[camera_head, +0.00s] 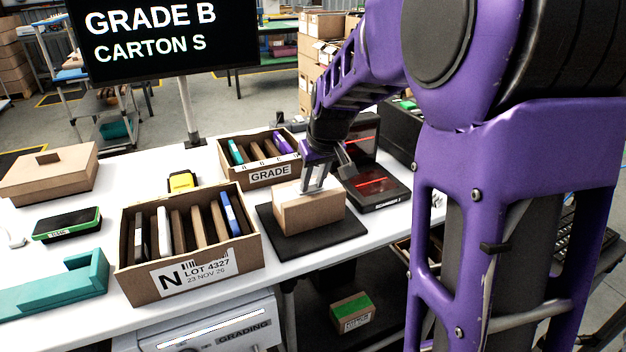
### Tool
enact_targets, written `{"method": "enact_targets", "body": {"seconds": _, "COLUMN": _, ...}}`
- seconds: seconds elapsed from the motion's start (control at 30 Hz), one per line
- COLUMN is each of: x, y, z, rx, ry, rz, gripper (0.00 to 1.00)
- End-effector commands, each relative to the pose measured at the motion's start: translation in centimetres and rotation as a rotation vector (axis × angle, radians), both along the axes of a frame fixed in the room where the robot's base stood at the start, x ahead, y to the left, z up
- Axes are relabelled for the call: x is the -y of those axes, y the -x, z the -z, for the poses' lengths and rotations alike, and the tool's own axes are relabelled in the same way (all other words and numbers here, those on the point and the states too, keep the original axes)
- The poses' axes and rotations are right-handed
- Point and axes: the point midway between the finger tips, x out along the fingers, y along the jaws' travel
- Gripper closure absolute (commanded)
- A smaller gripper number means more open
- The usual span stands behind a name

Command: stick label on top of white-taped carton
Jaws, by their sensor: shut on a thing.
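A small tan carton (309,214) sits on a black mat on the white table, right of centre. Its top looks pale, but I cannot clearly make out white tape there. My gripper (316,184) points down at the top of this carton, its fingers at or just above the top face. It is shut on a small pale thing, apparently the label, mostly hidden by the fingers. I cannot tell whether that thing touches the carton.
An open box marked LOT 4327 (166,274) stands left of the mat (276,243), and a GRADE box (233,152) behind it. A black device with red lines (386,196) stands close right. A green-topped carton (352,313) lies below the table. A screen (160,60) reads GRADE B, CARTON S.

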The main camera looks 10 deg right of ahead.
Motion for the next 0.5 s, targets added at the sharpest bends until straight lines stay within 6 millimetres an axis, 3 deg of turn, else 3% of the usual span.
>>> {"method": "enact_targets", "body": {"seconds": 0.5, "x": 0.00, "y": 0.00, "z": 0.49, "rx": 0.000, "ry": 0.000, "rz": 0.000, "gripper": 1.00}}
